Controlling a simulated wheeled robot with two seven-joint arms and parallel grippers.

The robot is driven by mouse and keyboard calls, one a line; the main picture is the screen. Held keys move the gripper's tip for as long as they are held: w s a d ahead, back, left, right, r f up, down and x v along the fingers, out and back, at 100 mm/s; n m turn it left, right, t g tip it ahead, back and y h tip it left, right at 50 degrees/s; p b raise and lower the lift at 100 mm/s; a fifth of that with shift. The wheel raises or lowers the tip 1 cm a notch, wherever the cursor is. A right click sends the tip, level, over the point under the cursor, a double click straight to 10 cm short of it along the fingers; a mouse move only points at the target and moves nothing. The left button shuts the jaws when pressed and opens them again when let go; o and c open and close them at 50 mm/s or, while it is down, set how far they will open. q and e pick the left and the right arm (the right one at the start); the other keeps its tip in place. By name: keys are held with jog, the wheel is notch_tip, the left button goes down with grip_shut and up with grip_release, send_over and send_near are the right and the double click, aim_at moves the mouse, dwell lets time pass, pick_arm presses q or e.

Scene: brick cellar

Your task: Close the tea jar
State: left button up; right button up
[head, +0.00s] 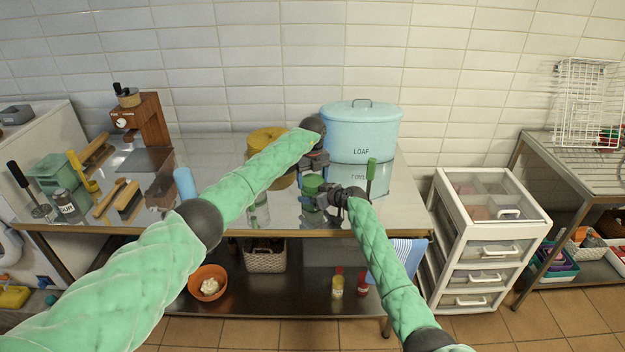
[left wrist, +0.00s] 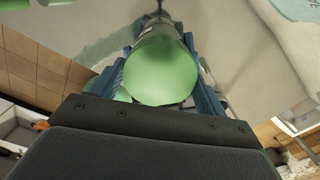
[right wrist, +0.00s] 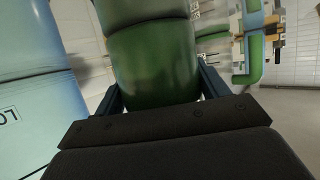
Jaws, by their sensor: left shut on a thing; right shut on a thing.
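The green tea jar (head: 312,184) is near the front middle of the steel table, partly hidden by my grippers. My right gripper (head: 322,199) comes from the right and is shut on the jar's body, a dark green cylinder (right wrist: 150,65) between its fingers in the right wrist view. My left gripper (head: 316,166) is just above, shut on a round light green piece that looks like the lid (left wrist: 160,85) in the left wrist view. I cannot tell whether lid and jar touch.
A blue LOAF bin (head: 360,125) stands behind my grippers, and a round yellow container (head: 267,139) is behind my left arm. An upright green handle (head: 371,168) is close to my right gripper. A blue cylinder (head: 185,184) stands left. The table's right front corner is clear.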

pick_arm(q)
jog(key=shift+m, duration=1.7)
jog(key=o, duration=1.1)
jog(key=shift+d, duration=0.1)
jog(key=shift+r, duration=2.3)
jog(key=shift+c, duration=0.5)
